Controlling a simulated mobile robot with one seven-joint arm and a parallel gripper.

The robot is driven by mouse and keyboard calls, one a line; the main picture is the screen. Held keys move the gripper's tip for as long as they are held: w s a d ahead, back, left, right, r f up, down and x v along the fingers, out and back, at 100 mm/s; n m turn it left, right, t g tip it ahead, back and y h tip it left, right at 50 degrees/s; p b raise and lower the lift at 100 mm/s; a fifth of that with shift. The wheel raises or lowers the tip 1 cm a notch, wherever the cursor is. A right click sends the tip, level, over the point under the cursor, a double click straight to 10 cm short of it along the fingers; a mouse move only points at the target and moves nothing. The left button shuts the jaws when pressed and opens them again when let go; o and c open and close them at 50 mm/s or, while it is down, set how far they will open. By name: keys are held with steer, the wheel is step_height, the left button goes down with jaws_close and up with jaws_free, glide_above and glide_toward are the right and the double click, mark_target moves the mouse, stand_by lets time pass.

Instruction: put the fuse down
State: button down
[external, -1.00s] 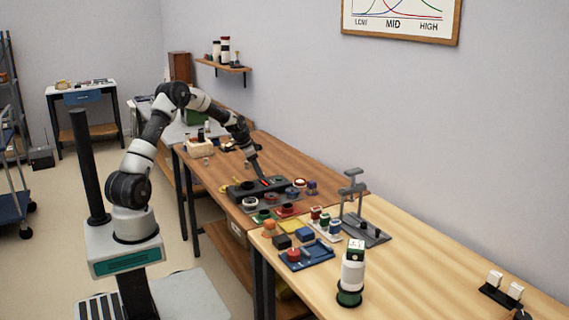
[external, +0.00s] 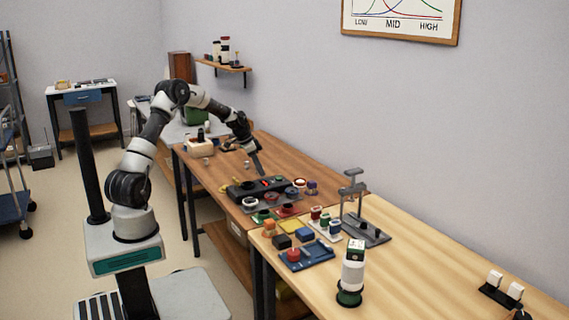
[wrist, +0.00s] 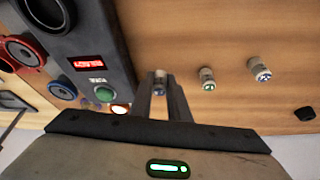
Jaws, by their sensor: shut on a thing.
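My gripper (wrist: 160,98) is shut on a small fuse (wrist: 160,76), whose pale end shows between the fingertips in the wrist view. The fingers hide most of it. In the external view my gripper (external: 259,172) is low over the wooden bench, beside the dark tester box (external: 245,192). I cannot tell whether the held fuse touches the bench. Two similar small pieces, a near one (wrist: 207,78) and a farther one (wrist: 259,69), stand on bare wood to the right of the fingers in the wrist view.
The tester has a lit red display (wrist: 89,62), a green button (wrist: 104,94) and a glowing orange lamp (wrist: 121,109). Red (wrist: 25,52) and blue (wrist: 61,90) round parts lie beyond it. A black piece (wrist: 304,114) lies far right. Bare wood is between these.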

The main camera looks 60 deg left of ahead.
step_height(320, 180, up, 8)
steer(key=shift+f+p, duration=0.2)
steer(key=shift+p, duration=0.5)
steer(key=w+d+m+h, duration=0.1)
steer(key=w+d+m, duration=0.3)
steer(key=d, duration=1.3)
steer(key=m+g+h+p, duration=0.1)
steer(key=m+g+h, duration=0.25)
steer(key=m, duration=0.65)
glide_above(333, 276)
steer(key=a, duration=0.2)
steer(key=shift+y, duration=0.45)
steer(key=f, duration=0.3)
steer(key=f+b, duration=0.1)
steer(key=f, duration=0.5)
steer(key=shift+s+d+f+b, duration=0.15)
steer(key=shift+d+f+b, duration=0.1)
steer(key=shift+f+b, duration=0.15)
steer(key=shift+f, duration=0.1)
